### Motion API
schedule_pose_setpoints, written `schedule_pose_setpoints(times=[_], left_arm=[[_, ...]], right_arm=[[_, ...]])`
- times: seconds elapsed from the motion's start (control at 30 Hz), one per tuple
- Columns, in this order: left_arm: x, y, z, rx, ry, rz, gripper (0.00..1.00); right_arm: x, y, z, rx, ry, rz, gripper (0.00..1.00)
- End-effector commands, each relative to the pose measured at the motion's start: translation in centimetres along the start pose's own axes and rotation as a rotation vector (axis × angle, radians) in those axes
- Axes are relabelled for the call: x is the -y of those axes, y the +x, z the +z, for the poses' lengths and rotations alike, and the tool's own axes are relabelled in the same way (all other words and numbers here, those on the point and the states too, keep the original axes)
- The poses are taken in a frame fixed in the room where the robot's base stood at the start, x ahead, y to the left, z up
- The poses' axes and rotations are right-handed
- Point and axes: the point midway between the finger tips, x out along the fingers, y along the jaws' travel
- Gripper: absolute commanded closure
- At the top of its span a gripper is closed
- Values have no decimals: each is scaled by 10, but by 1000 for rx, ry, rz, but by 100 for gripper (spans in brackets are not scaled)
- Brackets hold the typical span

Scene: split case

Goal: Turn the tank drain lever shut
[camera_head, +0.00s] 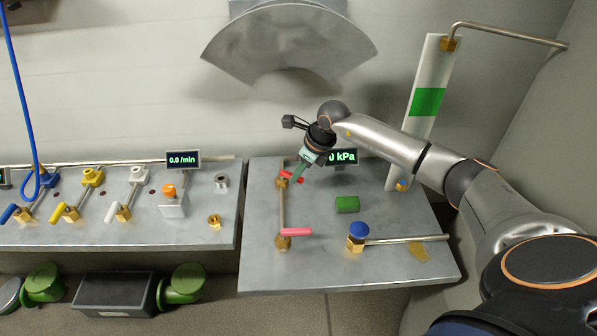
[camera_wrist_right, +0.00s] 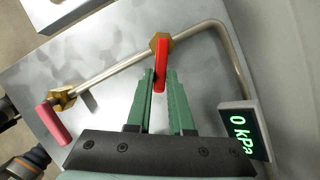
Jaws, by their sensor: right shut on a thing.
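A short pipe (camera_head: 282,208) runs front to back on the right metal bench, with a brass valve at each end. The back valve has a red lever (camera_head: 291,177), which also shows in the wrist view (camera_wrist_right: 161,65), lying across the pipe. My right gripper (camera_head: 295,179) is shut on this red lever, one green finger on each side. The front valve has a pink lever (camera_head: 297,232), also across the pipe and free of the gripper. No label shows which lever is the tank drain. My left gripper is not in view.
A kPa display (camera_head: 342,157) reads 0 beside my right wrist. A green block (camera_head: 347,204) and a blue-knobbed valve (camera_head: 358,231) stand right of the pipe. A white gauge with a green band (camera_head: 427,101) rises behind. The left bench (camera_head: 110,235) holds several levers.

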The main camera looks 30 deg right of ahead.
Motion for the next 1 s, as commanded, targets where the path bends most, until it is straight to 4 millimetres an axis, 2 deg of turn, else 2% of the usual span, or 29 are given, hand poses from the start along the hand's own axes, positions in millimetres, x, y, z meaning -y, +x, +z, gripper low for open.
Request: schedule_pose_setpoints(times=[0.37,0.8,1.0], left_arm=[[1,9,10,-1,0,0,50],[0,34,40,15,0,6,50],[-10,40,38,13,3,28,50]], right_arm=[[5,2,0,3,-68,27,100],[20,4,4,6,-346,141,100],[25,3,7,5,-445,182,100]])
